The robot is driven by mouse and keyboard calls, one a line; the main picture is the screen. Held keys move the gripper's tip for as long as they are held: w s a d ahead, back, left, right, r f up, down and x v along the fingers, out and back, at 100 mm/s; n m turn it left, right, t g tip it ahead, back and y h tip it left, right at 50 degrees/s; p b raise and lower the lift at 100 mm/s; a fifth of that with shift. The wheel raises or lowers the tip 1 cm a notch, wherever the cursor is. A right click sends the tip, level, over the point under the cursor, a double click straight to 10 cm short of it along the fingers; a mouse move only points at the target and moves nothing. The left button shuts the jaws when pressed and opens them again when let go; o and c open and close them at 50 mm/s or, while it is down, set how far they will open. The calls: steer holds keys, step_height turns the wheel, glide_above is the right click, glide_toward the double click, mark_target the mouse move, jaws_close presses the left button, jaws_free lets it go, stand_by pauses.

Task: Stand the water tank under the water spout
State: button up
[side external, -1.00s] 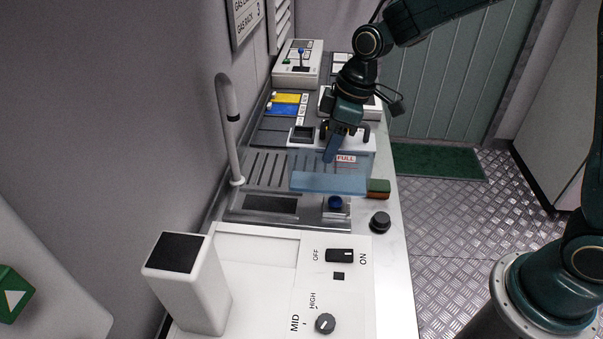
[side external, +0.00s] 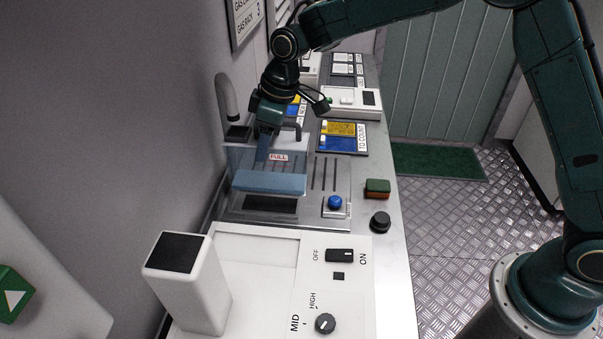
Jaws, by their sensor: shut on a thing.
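The water tank (side external: 293,168) is a clear box with a red FULL label, a pale top and a blue band low down. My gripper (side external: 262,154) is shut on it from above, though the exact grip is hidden. The tank is upright over the slotted drip area, and I cannot tell whether its base touches.
A blue button (side external: 335,202) and a green-and-red block (side external: 377,187) lie right of the tank. A black knob (side external: 380,221) is near the counter edge. A white machine (side external: 262,284) stands in front, and the yellow-blue TO COUNT panel (side external: 342,137) lies behind.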

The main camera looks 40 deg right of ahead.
mark_target(267, 163)
steer(key=shift+f, duration=0.65)
step_height(267, 163, down, 4)
steer(key=shift+r, duration=0.1)
steer(key=shift+w+a+f, duration=0.1)
steer(key=shift+w+f, duration=0.05)
steer(key=shift+f, duration=0.45)
steer(key=o, duration=1.5)
